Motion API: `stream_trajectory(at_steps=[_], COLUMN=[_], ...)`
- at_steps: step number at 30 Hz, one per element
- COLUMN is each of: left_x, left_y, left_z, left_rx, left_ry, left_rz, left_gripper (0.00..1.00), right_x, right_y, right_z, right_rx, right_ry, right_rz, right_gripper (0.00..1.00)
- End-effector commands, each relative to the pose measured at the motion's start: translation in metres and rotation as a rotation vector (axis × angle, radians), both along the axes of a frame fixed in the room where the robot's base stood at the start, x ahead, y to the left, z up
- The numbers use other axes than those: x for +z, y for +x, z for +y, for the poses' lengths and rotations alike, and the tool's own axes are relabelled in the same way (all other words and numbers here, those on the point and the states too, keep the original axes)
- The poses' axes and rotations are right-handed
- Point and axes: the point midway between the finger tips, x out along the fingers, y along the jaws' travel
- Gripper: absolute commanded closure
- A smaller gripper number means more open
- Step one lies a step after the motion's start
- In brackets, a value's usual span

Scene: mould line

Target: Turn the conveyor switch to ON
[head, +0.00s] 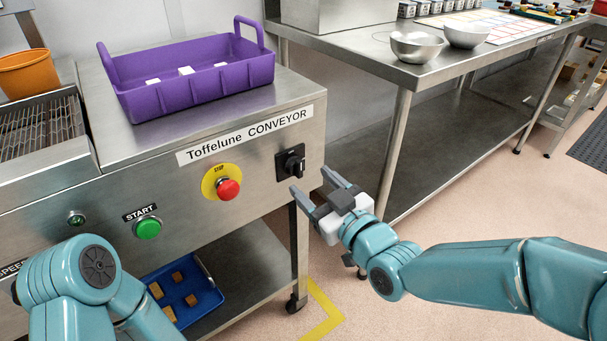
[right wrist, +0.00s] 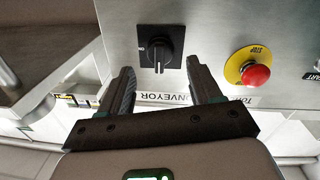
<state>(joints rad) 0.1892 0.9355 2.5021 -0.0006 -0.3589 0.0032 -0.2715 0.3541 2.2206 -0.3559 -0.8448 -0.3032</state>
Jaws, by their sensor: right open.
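The conveyor switch (head: 290,161) is a black rotary knob on a square black plate, at the right end of the steel conveyor front (head: 260,185). It also shows in the right wrist view (right wrist: 160,47), which sees the panel upside down. My right gripper (head: 312,185) is open and empty, just in front of the switch and a little below it in the head view. In the right wrist view its two fingers (right wrist: 160,82) point at the panel on either side of the knob, apart from it. The knob's exact setting is too small to read. My left gripper is out of view.
A red stop button (head: 228,189) on a yellow ring sits left of the switch, with a green START button (head: 148,228) further left. A purple crate (head: 200,88) stands on top. A steel table (head: 380,65) with bowls is at right. A blue tray (head: 205,298) lies below.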

Motion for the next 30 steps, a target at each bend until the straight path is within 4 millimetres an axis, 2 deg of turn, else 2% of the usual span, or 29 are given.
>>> stream_trajectory(at_steps=[3, 7, 18, 19, 21, 24, 30], left_x=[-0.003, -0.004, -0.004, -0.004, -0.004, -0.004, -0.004], left_y=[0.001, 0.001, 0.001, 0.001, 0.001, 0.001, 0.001], left_z=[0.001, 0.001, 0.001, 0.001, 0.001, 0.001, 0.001], left_rx=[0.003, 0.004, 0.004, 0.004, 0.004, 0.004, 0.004], left_ry=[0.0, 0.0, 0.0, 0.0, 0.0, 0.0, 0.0], left_rz=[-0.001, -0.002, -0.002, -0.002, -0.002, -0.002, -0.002], left_gripper=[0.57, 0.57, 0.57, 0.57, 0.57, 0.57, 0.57], right_x=[-0.001, -0.001, 0.0, 0.0, 0.0, 0.0, 0.0], right_y=[0.018, 0.03, 0.036, 0.036, 0.036, 0.036, 0.036], right_z=[0.012, 0.02, 0.023, 0.023, 0.023, 0.023, 0.023], right_rx=[0.001, 0.001, 0.0, 0.0, 0.0, 0.0, 0.0], right_ry=[0.0, 0.0, -0.001, -0.001, -0.001, -0.001, 0.006], right_rz=[-0.001, 0.0, 0.001, 0.001, 0.001, 0.001, 0.005], right_gripper=[0.36, 0.36, 0.36, 0.43, 0.66, 0.92, 0.92])
